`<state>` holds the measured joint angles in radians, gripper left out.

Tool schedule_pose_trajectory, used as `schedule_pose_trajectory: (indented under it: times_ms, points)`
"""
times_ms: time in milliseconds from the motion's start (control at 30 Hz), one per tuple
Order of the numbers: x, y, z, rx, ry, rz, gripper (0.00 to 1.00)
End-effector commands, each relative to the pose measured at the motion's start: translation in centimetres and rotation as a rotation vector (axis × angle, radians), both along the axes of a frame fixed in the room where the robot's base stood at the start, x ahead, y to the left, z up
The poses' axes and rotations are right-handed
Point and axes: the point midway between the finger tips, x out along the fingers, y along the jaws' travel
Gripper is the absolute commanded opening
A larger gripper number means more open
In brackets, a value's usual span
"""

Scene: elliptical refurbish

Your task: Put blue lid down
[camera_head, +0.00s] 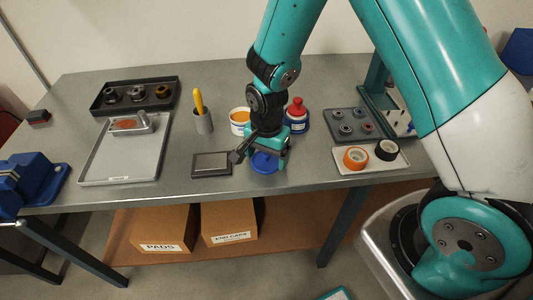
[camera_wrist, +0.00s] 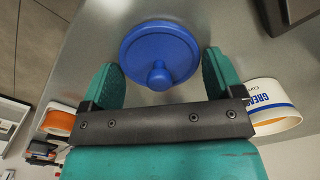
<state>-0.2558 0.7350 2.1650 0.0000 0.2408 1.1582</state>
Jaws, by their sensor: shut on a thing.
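The blue lid (camera_head: 264,163) is round with a central knob, and sits below my gripper (camera_head: 268,148) near the table's front edge. In the wrist view the lid (camera_wrist: 160,52) lies knob-up between the two teal fingers of my gripper (camera_wrist: 163,75), which is shut on it. I cannot tell whether the lid's underside touches the table. A white grease tub (camera_head: 240,121) with orange contents stands behind and left of my gripper; its label shows in the wrist view (camera_wrist: 272,105).
A dark square plate (camera_head: 212,165) lies just left of the lid. A white tray with an orange roll (camera_head: 356,158) and a black roll (camera_head: 386,150) is to the right. A red-topped bottle (camera_head: 297,112) stands behind. Bare table (camera_head: 310,165) lies between lid and white tray.

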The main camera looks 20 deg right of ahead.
Motion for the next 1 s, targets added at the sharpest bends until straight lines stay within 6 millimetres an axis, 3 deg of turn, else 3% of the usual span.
schedule_pose_trajectory:
  times_ms: [133,167,200,233,567,1000]
  points:
    - [0.0,0.0,-0.4,-0.001,0.001,0.000,0.64]
    - [0.0,0.0,-0.4,0.000,0.000,0.000,0.88]
    - [0.0,0.0,-0.3,0.000,0.000,0.000,0.98]
    - [0.0,0.0,-0.3,0.000,0.000,0.000,1.00]
    - [0.1,0.0,0.6,0.000,-0.002,0.000,1.00]
    - [0.1,0.0,9.4,0.002,-0.005,0.000,1.00]
